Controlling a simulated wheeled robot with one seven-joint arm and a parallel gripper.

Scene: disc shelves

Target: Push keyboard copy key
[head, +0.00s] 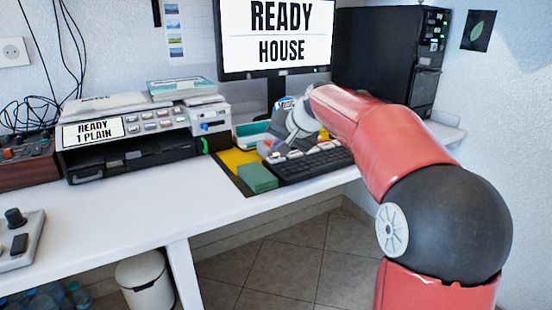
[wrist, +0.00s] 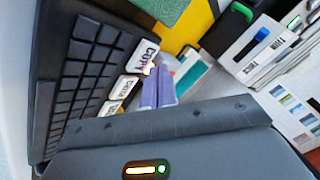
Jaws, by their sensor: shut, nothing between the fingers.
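The dark keyboard (head: 318,165) lies on the white desk below the monitor, partly hidden by my arm. In the wrist view the keyboard (wrist: 80,70) fills the left side. Its white key marked COPY (wrist: 141,58) is at the right edge of the key block. More white keys with small lettering (wrist: 121,88) run below it. My gripper (wrist: 158,75) is shut and empty, its two grey-purple fingers side by side. Its tips appear close to the lower right of the copy key; I cannot tell whether they touch it.
A green block (head: 257,178) and a yellow mat (head: 233,158) lie left of the keyboard. A printer (head: 130,140) marked READY 1 PLAIN stands further left. The monitor (head: 276,38) reads READY HOUSE. A black computer case (head: 385,55) stands behind right.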

